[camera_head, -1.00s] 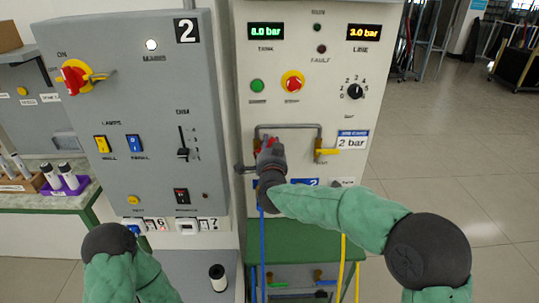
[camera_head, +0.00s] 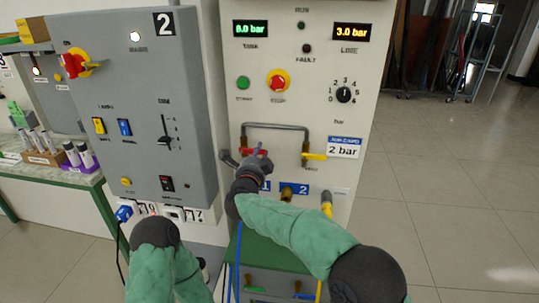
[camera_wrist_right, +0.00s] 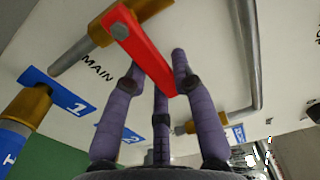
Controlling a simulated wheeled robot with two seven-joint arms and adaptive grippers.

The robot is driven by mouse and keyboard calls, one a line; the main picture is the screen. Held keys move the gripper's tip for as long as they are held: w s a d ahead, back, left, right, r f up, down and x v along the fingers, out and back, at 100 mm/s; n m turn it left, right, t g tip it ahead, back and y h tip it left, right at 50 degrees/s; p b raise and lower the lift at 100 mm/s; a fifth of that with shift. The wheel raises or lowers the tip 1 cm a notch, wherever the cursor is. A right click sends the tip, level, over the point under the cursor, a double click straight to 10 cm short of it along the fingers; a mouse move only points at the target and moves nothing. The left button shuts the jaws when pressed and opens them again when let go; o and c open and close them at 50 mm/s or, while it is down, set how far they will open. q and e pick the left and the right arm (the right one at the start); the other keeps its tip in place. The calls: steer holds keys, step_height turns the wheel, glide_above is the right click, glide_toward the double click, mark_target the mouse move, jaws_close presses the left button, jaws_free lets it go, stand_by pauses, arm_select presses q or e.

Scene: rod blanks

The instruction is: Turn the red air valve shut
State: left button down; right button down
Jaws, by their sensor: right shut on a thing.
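The red air valve handle (camera_head: 247,151) is on the white panel, left of a yellow-handled valve (camera_head: 314,156). In the right wrist view the red handle (camera_wrist_right: 145,50) sits on a brass body marked MAIN and slants across the line of the grey pipe. My right gripper (camera_head: 259,156) is at the handle and partly hides it in the head view. Its purple fingers (camera_wrist_right: 158,68) stand on both sides of the handle's free end, shut on it. My left arm shows at the bottom left of the head view; its gripper is out of view.
A bent grey pipe (camera_head: 276,126) arches over the valves. Displays read 8.0 bar TANK (camera_head: 250,29) and 3.0 bar LINE (camera_head: 351,32). Blue labels (camera_head: 294,189) and hose ports lie below. A grey cabinet (camera_head: 140,100) stands to the left; open floor lies to the right.

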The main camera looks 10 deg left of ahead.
arm_select(q)
steer(key=shift+d+f, duration=0.15)
steer(key=shift+d, duration=0.15)
arm_select(e)
steer(key=shift+f, duration=0.15)
steer(key=c, duration=1)
jaws_free()
steer(key=shift+s, duration=0.1)
steer(key=s, duration=1.1)
steer(key=shift+s, duration=0.4)
